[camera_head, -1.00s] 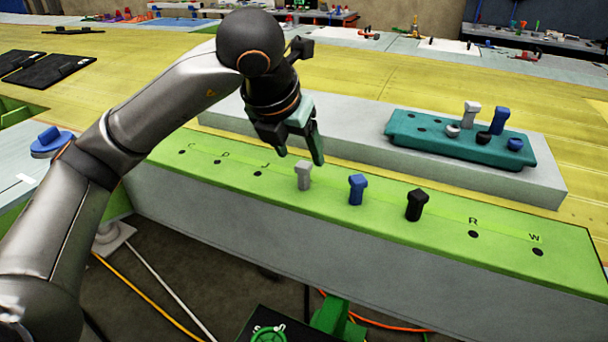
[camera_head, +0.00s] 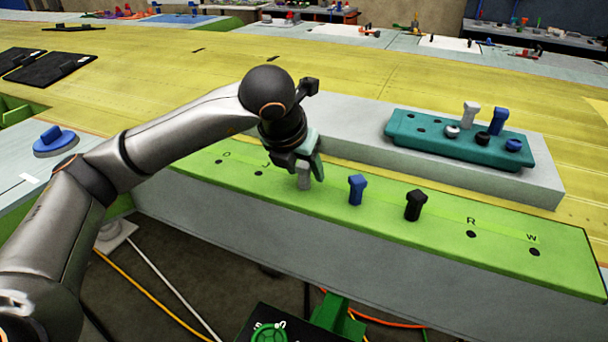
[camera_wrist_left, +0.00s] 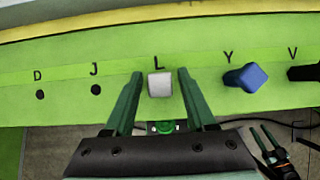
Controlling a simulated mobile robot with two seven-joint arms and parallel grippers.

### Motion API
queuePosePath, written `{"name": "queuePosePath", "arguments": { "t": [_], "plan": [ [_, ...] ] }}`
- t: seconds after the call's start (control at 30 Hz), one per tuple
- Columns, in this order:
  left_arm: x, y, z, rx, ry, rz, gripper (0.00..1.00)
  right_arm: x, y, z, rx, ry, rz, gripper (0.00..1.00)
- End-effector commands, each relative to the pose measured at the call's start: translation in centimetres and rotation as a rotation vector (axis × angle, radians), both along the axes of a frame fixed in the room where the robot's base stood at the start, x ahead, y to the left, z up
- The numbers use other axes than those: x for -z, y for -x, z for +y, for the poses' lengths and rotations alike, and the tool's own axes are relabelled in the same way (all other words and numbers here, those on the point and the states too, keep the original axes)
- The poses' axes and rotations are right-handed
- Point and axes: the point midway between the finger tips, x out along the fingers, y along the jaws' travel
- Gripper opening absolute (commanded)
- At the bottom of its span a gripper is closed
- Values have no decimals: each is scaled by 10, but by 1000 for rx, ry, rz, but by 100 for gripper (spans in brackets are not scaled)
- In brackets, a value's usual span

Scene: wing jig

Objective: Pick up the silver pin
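The silver pin (camera_head: 304,179) stands upright in the green strip (camera_head: 440,237), at the hole marked L in the left wrist view. My left gripper (camera_head: 303,172) is over it in the head view and hides its upper part. In the left wrist view the silver pin's head (camera_wrist_left: 160,84) lies between the two green fingers of my left gripper (camera_wrist_left: 158,85). The fingers are open, with a gap on each side of the pin. A dark gripper (camera_wrist_left: 272,145), seemingly my right one, shows at the lower right of the left wrist view with its fingers apart.
A blue pin (camera_head: 357,189) and a black pin (camera_head: 415,205) stand to the right on the green strip. A teal block (camera_head: 400,141) with more pins rests on the grey ledge (camera_head: 350,143) behind. Empty holes lie at both ends of the strip.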

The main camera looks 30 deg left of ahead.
Motion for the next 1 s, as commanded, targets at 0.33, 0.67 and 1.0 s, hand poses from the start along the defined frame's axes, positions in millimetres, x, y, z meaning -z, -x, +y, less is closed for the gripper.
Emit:
{"name": "queuePosePath", "arguments": {
  "t": [0.33, 0.67, 1.0],
  "plan": [
    [0, 0, 0, 0, 0, 0, 16, 0, 0, 0, 0, 0, -1, 50],
    [-1, 0, 0, 0, 1, -1, 0, 0, 0, 0, 0, 0, -1, 50],
    [-3, 0, 0, 0, 1, -3, 0, 1, 0, 0, 0, 0, -1, 50]
  ]
}}
